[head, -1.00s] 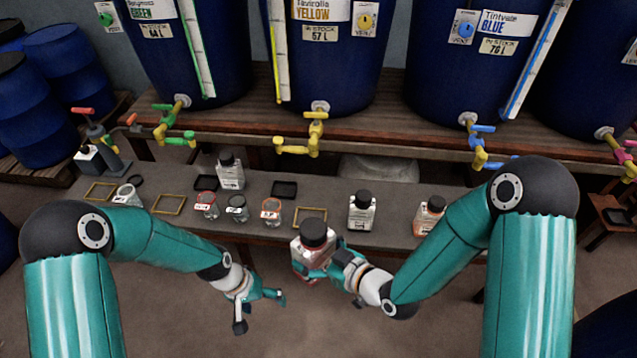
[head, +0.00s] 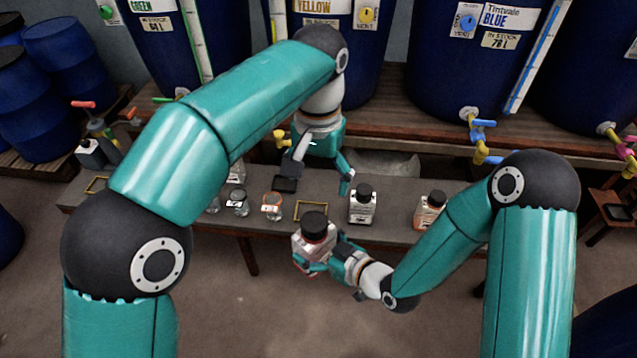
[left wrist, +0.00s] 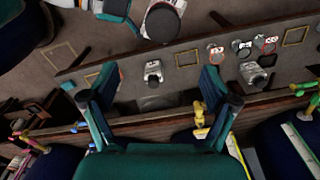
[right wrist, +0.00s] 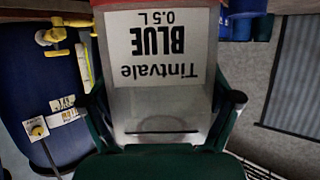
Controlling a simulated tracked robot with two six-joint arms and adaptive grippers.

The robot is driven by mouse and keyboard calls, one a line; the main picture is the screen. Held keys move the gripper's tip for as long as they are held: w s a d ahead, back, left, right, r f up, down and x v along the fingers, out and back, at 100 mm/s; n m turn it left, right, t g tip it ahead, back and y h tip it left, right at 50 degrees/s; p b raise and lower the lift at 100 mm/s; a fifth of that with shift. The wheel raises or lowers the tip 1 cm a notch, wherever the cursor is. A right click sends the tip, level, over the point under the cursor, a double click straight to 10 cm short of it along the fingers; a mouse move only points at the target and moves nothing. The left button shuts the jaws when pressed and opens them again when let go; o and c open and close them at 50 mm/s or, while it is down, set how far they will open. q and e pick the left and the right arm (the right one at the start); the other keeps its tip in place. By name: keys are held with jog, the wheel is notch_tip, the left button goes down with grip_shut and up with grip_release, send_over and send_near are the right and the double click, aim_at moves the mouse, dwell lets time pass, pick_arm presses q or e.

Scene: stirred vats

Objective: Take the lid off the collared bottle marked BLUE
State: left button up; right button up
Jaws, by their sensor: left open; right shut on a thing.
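The collared bottle marked BLUE has a white label reading "Tintvale BLUE 0.5 L", seen upside down in the right wrist view (right wrist: 155,60). In the head view the bottle (head: 309,243) is held in front of the bench with its black lid (head: 314,224) on. My right gripper (head: 318,268) is shut on this bottle, which stands about upright. My left gripper (head: 320,178) is open and empty, above the bench and beyond the bottle. In the left wrist view the black lid (left wrist: 162,20) shows at the top, apart from the open left fingers (left wrist: 152,90).
A white-labelled bottle with a black lid (head: 362,205) and another bottle (head: 430,210) stand on the bench (head: 392,232). Small jars (head: 272,204) and an empty yellow frame (head: 311,210) are nearby. Vats with taps (head: 478,135) stand behind. The floor in front is clear.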

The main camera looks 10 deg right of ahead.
aim_at(322, 217)
pick_arm(q)
notch_tip(322, 217, down, 12)
jog(key=shift+s+d+r, duration=0.1)
jog(key=shift+r, duration=0.05)
dwell(0.4)
jog(key=shift+s+d, duration=0.1)
jog(key=c, duration=1.4)
jog(key=shift+d+r, duration=0.15)
jog(key=shift+r, duration=0.15)
jog(key=shift+r, duration=1)
jog(key=shift+r, duration=0.1)
